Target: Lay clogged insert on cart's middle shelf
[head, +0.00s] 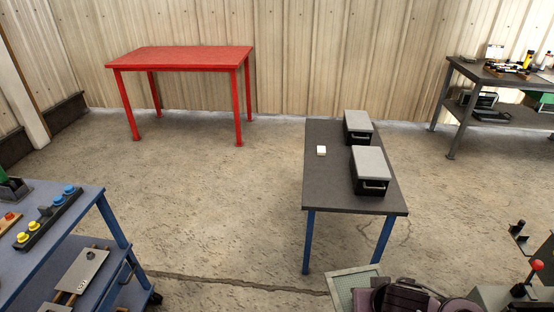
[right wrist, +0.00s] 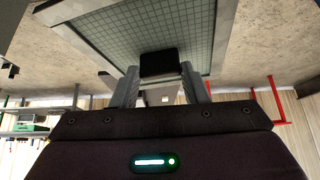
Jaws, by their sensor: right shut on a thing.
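The insert (head: 350,283) is a flat panel of grey-green mesh in a pale frame, partly out of view at the bottom of the head view. It fills the top of the right wrist view (right wrist: 115,35). My right gripper (right wrist: 160,85) is shut on the insert, with a dark block between its fingers. The gripper's purple body also shows in the head view, right of the panel. A blue cart (head: 108,205) stands at the lower left, with a lower shelf (head: 115,285) under its top; its lowest part is cut off. My left gripper is out of view.
The cart's top bears a dark strip with yellow and blue knobs (head: 47,217); a metal plate (head: 82,270) lies on the shelf below. A dark table (head: 325,185) with two grey-lidded boxes stands ahead. A red table (head: 180,58) is at the back. Floor between is clear.

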